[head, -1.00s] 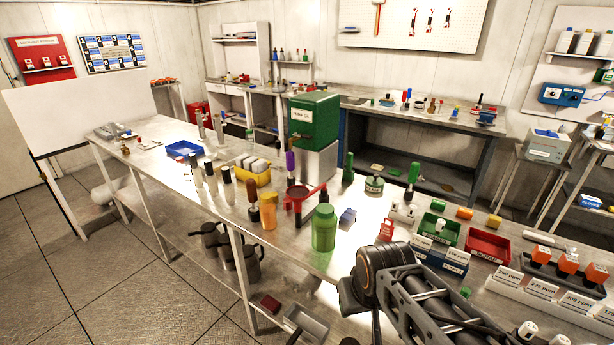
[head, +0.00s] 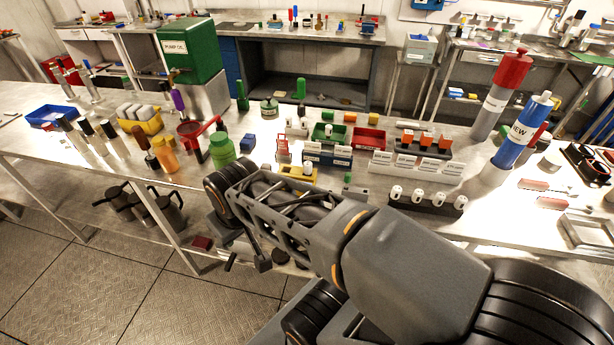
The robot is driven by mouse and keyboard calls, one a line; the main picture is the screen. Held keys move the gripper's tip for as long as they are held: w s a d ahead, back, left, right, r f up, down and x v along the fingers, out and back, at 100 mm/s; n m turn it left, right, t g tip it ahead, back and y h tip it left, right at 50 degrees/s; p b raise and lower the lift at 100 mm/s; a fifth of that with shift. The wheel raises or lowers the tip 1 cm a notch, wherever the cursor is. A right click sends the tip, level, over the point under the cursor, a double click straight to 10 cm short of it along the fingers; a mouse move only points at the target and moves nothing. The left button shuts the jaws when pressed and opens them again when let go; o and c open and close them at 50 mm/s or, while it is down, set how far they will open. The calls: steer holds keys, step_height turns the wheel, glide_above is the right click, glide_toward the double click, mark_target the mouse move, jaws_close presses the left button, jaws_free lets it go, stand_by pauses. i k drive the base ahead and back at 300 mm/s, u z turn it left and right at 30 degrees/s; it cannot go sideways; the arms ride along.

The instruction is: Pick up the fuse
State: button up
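I cannot pick out the fuse with certainty; many items on the long steel workbench (head: 330,205) are too small to tell apart. A yellow holder (head: 298,172) with a white-topped piece stands behind my arm. A black rack (head: 428,204) with several white cylinders stands to its right. My arm reaches leftward across the front of the bench. My gripper (head: 247,262) hangs at the arm's far end, low at the bench's front edge, apart from the items on top. Its fingers are dark and small, and their opening is unclear.
A green pump oil box (head: 188,50), a green bottle (head: 222,150) and an orange bottle (head: 165,154) stand to the left. A red tray (head: 368,139) lies mid-bench. Tall red-topped (head: 502,92) and blue (head: 522,132) cylinders stand at the right. Jugs (head: 160,207) sit below.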

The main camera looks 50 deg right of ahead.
mark_target(307, 165)
steer(key=k, duration=0.55)
steer(key=z, duration=0.95)
steer(key=i, duration=0.5)
steer(key=u, duration=0.05)
